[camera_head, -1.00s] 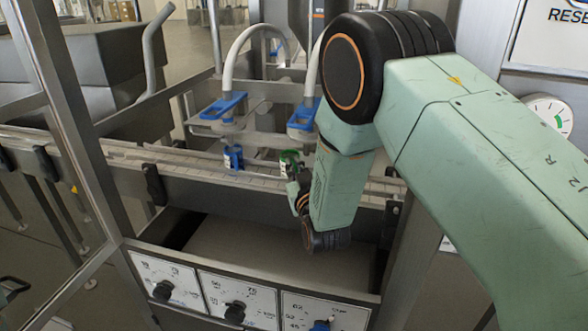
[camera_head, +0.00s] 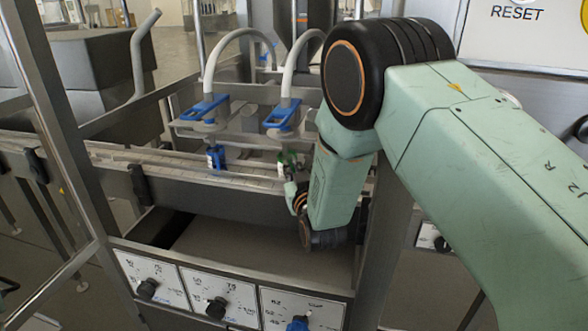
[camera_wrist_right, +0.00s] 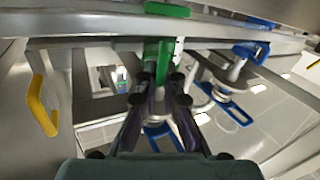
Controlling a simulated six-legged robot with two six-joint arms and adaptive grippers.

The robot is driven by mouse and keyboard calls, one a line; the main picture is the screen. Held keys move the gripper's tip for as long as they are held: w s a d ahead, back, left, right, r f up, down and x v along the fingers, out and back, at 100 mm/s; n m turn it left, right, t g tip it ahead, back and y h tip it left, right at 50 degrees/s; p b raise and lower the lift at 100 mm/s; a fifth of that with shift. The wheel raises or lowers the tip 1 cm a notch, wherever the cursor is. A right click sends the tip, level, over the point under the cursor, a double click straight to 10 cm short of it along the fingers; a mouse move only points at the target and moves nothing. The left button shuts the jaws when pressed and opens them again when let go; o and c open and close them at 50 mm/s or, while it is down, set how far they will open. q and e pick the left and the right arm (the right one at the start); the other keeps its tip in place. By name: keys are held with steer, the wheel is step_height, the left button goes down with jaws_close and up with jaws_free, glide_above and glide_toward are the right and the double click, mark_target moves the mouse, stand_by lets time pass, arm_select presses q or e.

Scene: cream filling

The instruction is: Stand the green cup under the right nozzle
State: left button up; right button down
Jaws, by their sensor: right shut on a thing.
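The green cup (camera_head: 286,158) is on the conveyor line below the right nozzle (camera_head: 283,118), very slightly right of its tip in the head view. My right gripper (camera_head: 291,172) is at the cup's near side and partly hides it. In the right wrist view the fingers (camera_wrist_right: 166,88) are closed around the cup's green upright part (camera_wrist_right: 164,62). Whether its base touches the belt cannot be told. The left nozzle (camera_head: 205,108) has a blue cup (camera_head: 216,158) below it. My left gripper is not in view.
A metal rail (camera_head: 200,188) runs in front of the cups. Below it is a panel with dials (camera_head: 216,307). White hoses (camera_head: 305,60) rise above the nozzles. A frame post (camera_head: 60,130) stands at left. In the wrist view a yellow handle (camera_wrist_right: 42,105) shows at left.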

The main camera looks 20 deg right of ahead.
steer(key=shift+w+a+f, duration=0.2)
steer(key=shift+w+a, duration=0.05)
steer(key=shift+a, duration=0.15)
steer(key=shift+s+f, duration=0.1)
steer(key=shift+s, duration=0.05)
steer(key=shift+a+f, duration=0.15)
steer(key=shift+a, duration=0.1)
steer(key=c, duration=1.7)
jaws_free()
steer(key=shift+d, duration=0.1)
steer(key=shift+o, duration=1.4)
